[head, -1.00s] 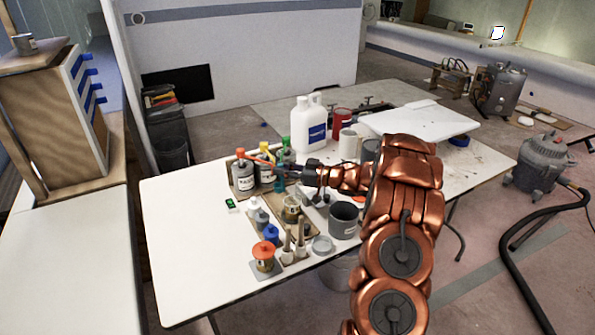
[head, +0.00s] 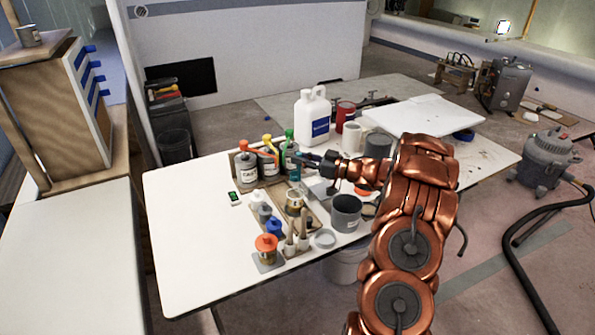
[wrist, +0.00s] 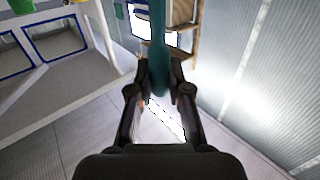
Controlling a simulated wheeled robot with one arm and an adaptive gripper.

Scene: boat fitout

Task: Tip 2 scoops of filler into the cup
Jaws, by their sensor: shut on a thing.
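My gripper (head: 318,160) is over the back of the cluttered white table, beside the tins with coloured tops. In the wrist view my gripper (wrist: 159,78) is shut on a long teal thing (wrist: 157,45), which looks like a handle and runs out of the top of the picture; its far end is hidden. An open dark grey cup (head: 346,214) stands upright near the table's front edge, below and right of my gripper; its inside looks dark. A small tin with a tan label (head: 293,203) stands left of it. I cannot tell which container holds the filler.
A white jug (head: 312,118), red tin (head: 345,112) and white board (head: 412,113) are further back. Brushes, a lid (head: 323,239) and an orange-topped jar (head: 266,247) stand in front.

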